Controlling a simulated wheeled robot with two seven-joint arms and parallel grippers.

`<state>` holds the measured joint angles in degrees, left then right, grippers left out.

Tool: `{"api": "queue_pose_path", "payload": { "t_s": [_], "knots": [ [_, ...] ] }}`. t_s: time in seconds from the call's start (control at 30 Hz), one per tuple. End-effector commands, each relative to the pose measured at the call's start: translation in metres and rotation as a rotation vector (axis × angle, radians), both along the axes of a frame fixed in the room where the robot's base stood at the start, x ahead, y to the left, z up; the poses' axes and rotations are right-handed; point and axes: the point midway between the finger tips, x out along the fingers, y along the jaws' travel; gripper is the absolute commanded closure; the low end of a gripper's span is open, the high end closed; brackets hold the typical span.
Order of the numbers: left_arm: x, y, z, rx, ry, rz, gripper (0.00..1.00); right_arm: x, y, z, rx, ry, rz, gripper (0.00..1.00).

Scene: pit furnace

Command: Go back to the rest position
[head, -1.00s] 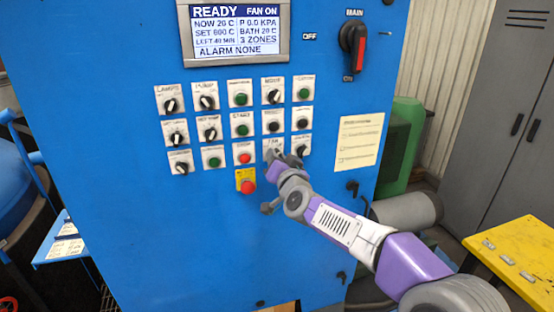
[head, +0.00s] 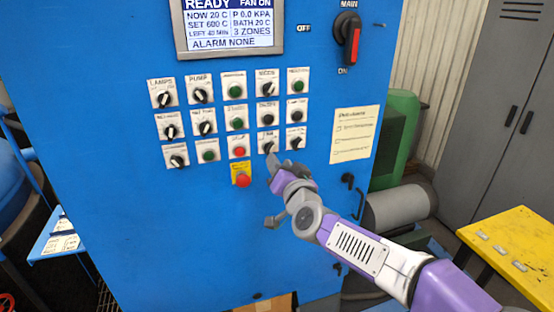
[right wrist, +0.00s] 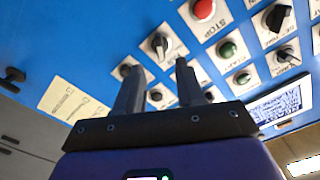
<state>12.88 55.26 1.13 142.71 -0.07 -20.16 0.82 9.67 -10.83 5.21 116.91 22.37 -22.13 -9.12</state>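The blue control panel (head: 110,220) faces me with rows of knobs and buttons. Its screen (head: 235,22) reads READY, FAN ON, SET 600 C, ALARM NONE. My right gripper (head: 274,168) is just below the fan knob (head: 268,147), which shows clear of the fingers. In the right wrist view its two fingers (right wrist: 158,88) stand apart with nothing between them, and the fan knob (right wrist: 160,44) lies beyond their tips. The red stop button (head: 239,152) is left of the fan knob. My left gripper is not in view.
A red emergency button (head: 242,181) on a yellow plate sits left of my right gripper. The main switch (head: 351,40) is at upper right. A yellow table (head: 515,240), grey cabinet (head: 500,120) and grey cylinder (head: 400,207) stand to the right.

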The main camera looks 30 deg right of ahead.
Motion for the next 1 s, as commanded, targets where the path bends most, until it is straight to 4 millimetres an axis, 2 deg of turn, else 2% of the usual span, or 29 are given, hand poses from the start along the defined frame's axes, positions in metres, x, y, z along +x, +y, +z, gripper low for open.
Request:
{"api": "queue_pose_path", "payload": {
  "t_s": [0.53, 0.67, 0.77, 0.87, 0.9, 0.97, 1.0],
  "knots": [
    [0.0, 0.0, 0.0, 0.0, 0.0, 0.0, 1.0, -0.002, 0.001, 0.0, -0.001, 0.0, 0.001, 0.62],
    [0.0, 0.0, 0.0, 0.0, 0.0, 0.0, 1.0, 0.005, 0.005, -0.017, 0.001, 0.035, 0.013, 0.62],
    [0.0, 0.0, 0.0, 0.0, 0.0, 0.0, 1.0, 0.019, 0.015, -0.06, 0.005, 0.12, 0.045, 0.62],
    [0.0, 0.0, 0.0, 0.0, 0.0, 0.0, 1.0, 0.033, 0.033, -0.127, 0.011, 0.25, 0.095, 0.62],
    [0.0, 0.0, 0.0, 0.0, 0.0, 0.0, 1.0, 0.037, 0.042, -0.157, 0.016, 0.309, 0.119, 0.62],
    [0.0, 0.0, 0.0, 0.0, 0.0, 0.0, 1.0, 0.038, 0.055, -0.202, 0.022, 0.396, 0.156, 0.62],
    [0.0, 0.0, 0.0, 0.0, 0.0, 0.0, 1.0, 0.037, 0.064, -0.232, 0.026, 0.454, 0.181, 0.62]
  ]
}}
